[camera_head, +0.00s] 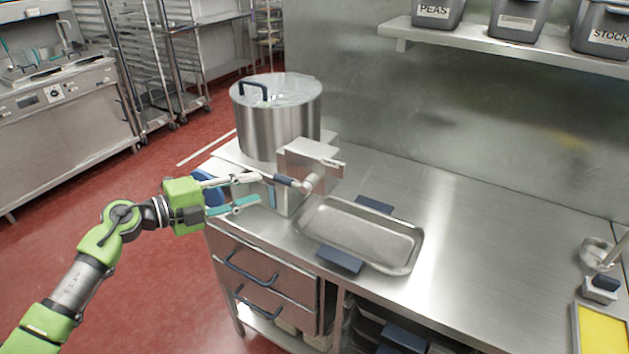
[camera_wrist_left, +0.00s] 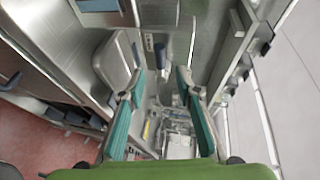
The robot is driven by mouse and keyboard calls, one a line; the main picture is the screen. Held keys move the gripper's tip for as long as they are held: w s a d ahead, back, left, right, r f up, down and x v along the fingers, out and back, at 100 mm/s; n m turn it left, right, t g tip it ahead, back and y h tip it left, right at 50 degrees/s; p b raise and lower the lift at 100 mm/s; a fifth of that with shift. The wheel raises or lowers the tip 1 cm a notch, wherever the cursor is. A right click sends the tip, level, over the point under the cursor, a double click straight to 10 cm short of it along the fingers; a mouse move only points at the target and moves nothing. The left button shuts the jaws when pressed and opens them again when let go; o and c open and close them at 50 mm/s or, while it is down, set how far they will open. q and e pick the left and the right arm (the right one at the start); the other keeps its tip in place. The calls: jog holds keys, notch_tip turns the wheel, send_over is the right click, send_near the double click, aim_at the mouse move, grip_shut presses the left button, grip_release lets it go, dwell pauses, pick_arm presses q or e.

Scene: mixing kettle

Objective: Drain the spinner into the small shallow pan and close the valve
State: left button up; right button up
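The spinner (camera_head: 262,128) is a round steel pot with a clear lid and a dark blue lid handle, standing at the counter's left end. Its outlet valve (camera_head: 311,184) has a dark blue lever (camera_head: 283,180) pointing left. The shallow pan (camera_head: 368,236), a steel tray with dark blue grips, lies on the counter under and right of the valve. No liquid shows in it. My left gripper (camera_head: 258,189) is open, its teal fingers just left of the lever. In the left wrist view the fingers (camera_wrist_left: 160,76) are spread apart. My right gripper is not in view.
The steel counter (camera_head: 480,215) is clear right of the pan. A ladle (camera_head: 597,254) and a yellow container (camera_head: 602,333) are at the far right. Labelled bins (camera_head: 517,18) stand on the wall shelf. Drawers (camera_head: 262,270) are below the counter, with red floor to the left.

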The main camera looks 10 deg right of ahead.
aim_at(280, 182)
pick_arm(q)
jog(key=b+x, duration=0.4)
jog(key=x, duration=0.5)
jog(key=shift+w+d+f, duration=0.15)
jog(key=shift+f, duration=0.1)
jog(key=shift+r+p, duration=0.25)
jog(key=shift+p, duration=0.25)
jog(key=shift+f, duration=0.1)
grip_shut()
